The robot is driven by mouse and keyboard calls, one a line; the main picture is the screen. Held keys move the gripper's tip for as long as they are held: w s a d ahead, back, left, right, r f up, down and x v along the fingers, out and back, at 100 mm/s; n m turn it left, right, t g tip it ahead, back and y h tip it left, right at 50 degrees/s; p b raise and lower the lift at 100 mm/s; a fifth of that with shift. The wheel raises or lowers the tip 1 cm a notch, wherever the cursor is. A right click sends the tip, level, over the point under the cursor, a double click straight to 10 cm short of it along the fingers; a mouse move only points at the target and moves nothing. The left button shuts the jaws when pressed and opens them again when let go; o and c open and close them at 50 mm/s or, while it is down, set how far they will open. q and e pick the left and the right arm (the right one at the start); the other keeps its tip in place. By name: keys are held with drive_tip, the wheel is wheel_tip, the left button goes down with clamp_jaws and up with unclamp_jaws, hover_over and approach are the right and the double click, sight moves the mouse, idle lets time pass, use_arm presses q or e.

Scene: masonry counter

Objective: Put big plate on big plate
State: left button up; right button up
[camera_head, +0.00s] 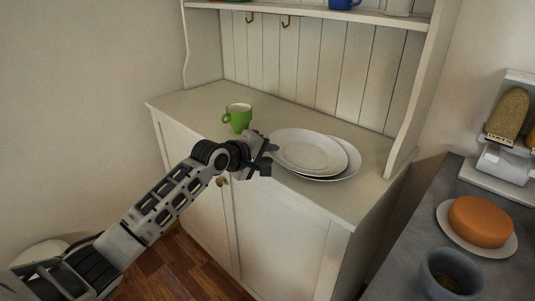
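Two big white plates lie one over the other on the right part of the white cabinet's counter. The upper plate (308,151) sits offset to the left, covering most of the lower plate (350,170), whose rim shows at the right and front. Whether the upper plate rests fully flat is hard to tell. My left gripper (270,158) is at the left rim of the upper plate, its dark fingers apart, one above the other in the picture. Contact with the rim cannot be made out. My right gripper is not in view.
A green mug (238,117) stands on the counter (190,103) behind my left gripper. A shelf and hooks are above.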

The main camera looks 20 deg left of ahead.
use_arm(q)
drive_tip(key=shift+r, duration=0.2)
drive_tip(key=v, duration=1.2)
drive_tip(key=s+d+f+m+g, duration=0.1)
drive_tip(key=s+d+f+m, duration=0.25)
drive_tip(key=f, duration=0.45)
drive_tip(key=s+d+f+m, duration=0.2)
drive_tip(key=s+d+f, duration=0.15)
drive_tip(key=f, duration=0.35)
drive_tip(key=s+d+f+m, duration=0.3)
drive_tip(key=s+f+m, duration=0.1)
drive_tip(key=s, duration=0.4)
drive_tip(key=s+d+f+m+g, duration=0.1)
drive_tip(key=s+d+f+m, duration=0.3)
drive_tip(key=s, duration=0.4)
drive_tip(key=shift+d+f+m+y, duration=0.2)
drive_tip(key=shift+f+m+y, duration=0.2)
drive_tip(key=shift+f+m, duration=0.4)
